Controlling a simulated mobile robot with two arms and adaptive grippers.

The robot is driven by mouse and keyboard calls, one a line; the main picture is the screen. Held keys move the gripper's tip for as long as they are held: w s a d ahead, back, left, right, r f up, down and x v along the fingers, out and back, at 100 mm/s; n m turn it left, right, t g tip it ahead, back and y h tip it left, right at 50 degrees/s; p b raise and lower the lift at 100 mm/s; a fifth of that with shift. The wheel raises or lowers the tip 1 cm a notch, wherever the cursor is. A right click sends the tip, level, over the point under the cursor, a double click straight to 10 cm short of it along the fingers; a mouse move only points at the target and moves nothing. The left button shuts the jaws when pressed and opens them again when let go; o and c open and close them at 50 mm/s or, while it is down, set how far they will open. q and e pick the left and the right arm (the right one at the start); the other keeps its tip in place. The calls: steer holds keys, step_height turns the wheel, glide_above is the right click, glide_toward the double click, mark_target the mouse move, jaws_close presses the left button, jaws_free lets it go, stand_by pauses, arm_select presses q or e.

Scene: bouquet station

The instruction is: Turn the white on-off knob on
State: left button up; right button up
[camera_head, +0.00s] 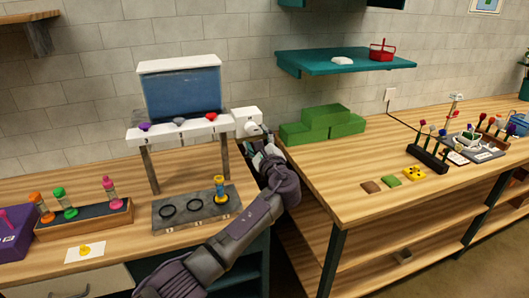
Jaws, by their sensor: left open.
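A white box (246,114) sits at the right end of the white dispenser shelf. The white on-off knob (251,128) appears as a small round shape on its lower front. Its marking and setting are too small to read. My left gripper (259,139) is open and reaches up to the knob from the lower right. Its fingers overlap the box's lower right edge, and I cannot tell whether they touch the knob. My right gripper is out of view.
The dispenser's blue tank (183,93) stands left of the box, with purple, grey and red knobs below it. A grey tray (190,207) with rings and a yellow bottle lies under it. Green blocks (322,123) stand to the right on another table.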

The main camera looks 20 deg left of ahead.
arm_select(q)
steer(key=r+v, duration=0.1)
steer(key=v, duration=0.8)
steer(key=shift+f, duration=0.45)
steer(key=shift+s+d, duration=0.1)
steer(key=shift+s, duration=0.05)
